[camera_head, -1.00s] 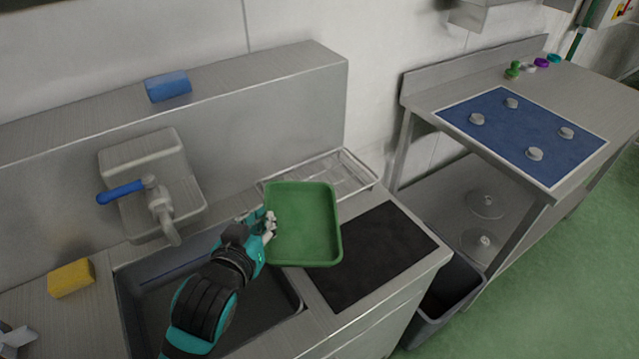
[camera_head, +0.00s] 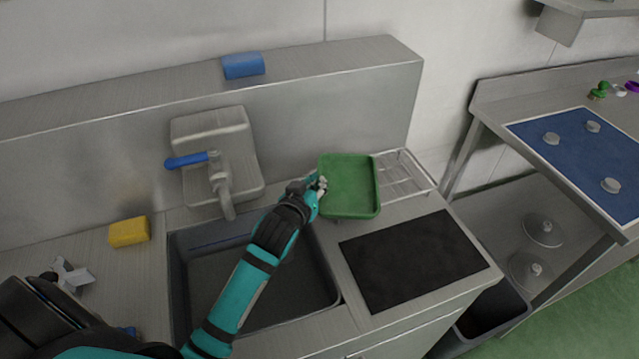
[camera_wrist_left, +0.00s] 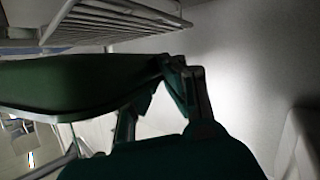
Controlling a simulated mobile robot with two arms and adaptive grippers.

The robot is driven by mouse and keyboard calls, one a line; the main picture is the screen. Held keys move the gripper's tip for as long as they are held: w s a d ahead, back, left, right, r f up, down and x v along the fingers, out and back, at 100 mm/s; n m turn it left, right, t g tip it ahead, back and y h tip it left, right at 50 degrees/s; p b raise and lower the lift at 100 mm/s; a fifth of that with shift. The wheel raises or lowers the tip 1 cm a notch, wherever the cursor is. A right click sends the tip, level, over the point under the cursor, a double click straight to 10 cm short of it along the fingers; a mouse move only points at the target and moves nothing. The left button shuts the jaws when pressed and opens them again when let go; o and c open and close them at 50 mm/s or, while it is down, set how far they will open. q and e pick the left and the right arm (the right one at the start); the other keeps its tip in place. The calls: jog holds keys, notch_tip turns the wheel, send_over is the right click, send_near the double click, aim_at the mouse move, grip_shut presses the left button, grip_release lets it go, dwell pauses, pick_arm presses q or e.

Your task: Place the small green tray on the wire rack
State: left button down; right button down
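The small green tray (camera_head: 350,188) is in my left gripper (camera_head: 318,188), which is shut on its left edge. In the head view the tray overlaps the left part of the wire rack (camera_head: 405,172), which stands at the back of the counter against the splashback. In the left wrist view the tray (camera_wrist_left: 75,85) shows edge-on, with the gripper fingers (camera_wrist_left: 165,80) at its rim and the rack's wires (camera_wrist_left: 115,20) close by. I cannot tell whether the tray touches the rack. My right gripper is not clearly in view.
A sink basin (camera_head: 250,285) with a blue-handled tap (camera_head: 222,185) lies left of the tray. A black mat (camera_head: 415,260) lies in front of the rack. A yellow sponge (camera_head: 129,232) is left of the sink. A blue sponge (camera_head: 243,66) sits on the ledge.

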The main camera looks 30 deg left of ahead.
pick_arm(q)
jog(key=shift+w+a+f+p, duration=0.1)
jog(key=shift+w+f, duration=0.25)
jog(key=shift+f, duration=0.25)
jog(key=shift+w+a+f+p, duration=0.15)
jog(key=shift+w+f, duration=0.2)
jog(key=shift+f, duration=0.3)
jog(key=shift+w+f+p, duration=0.1)
jog(key=shift+w+f, duration=0.25)
jog(key=shift+f, duration=0.25)
jog(key=shift+f, duration=0.1)
jog(key=c, duration=1.5)
grip_release()
jog(key=shift+f, duration=0.1)
jog(key=shift+r, duration=0.25)
jog(key=shift+b+v, duration=0.6)
jog(key=shift+v, duration=5.4)
